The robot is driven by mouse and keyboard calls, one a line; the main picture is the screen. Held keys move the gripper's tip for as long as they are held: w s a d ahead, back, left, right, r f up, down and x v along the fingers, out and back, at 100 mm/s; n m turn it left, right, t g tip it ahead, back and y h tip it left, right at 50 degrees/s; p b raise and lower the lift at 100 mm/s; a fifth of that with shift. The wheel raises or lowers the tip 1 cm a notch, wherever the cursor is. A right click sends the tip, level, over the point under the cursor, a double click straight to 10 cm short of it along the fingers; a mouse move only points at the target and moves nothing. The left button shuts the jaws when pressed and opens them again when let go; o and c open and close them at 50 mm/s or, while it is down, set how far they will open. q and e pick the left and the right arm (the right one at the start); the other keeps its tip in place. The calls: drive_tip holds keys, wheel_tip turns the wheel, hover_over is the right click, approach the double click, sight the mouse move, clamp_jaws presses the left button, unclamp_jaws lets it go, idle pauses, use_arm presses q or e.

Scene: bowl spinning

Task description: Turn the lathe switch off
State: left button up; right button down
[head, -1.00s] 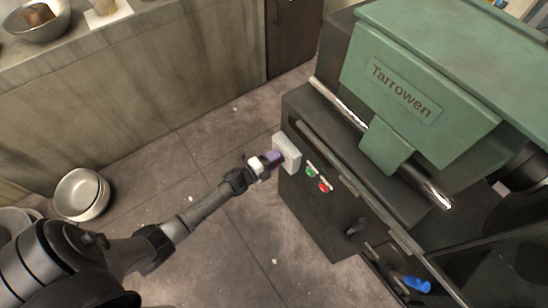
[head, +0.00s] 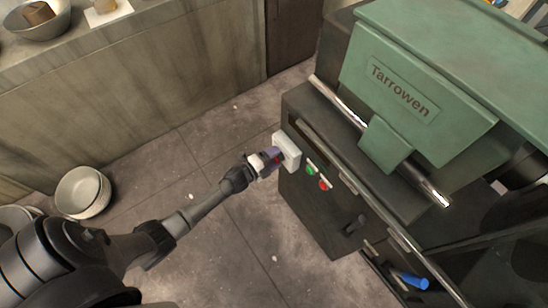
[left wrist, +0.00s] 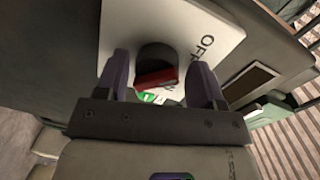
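The lathe switch is a round black knob (left wrist: 155,58) with a red bar handle (left wrist: 157,78) on a white plate (left wrist: 205,38) lettered OFF at the upper right. A green patch (left wrist: 148,97) shows just below the red bar, beside partly hidden lettering. In the head view the switch is a white box (head: 288,151) on the lathe's side, its knob hidden by my gripper. My left gripper (left wrist: 160,64) is open, with one purple finger on each side of the knob. Gaps show between fingers and knob. It also shows in the head view (head: 273,157). My right gripper is not in view.
The green and dark lathe (head: 425,85) fills the right side. Green (head: 311,169) and red (head: 324,184) buttons sit near the switch box. A blue handle (head: 415,281) is lower right. Bowls (head: 83,191) stand on the floor at left. Floor between is clear.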

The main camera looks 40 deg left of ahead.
use_arm(q)
drive_tip(key=shift+o, duration=0.6)
drive_tip(key=shift+s, duration=0.1)
drive_tip(key=f+p+v, duration=0.1)
drive_tip(key=p+v, duration=0.2)
drive_tip(key=v, duration=1)
drive_tip(key=shift+s+r, duration=0.3)
drive_tip(key=shift+r, duration=0.2)
drive_tip(key=shift+a, duration=0.1)
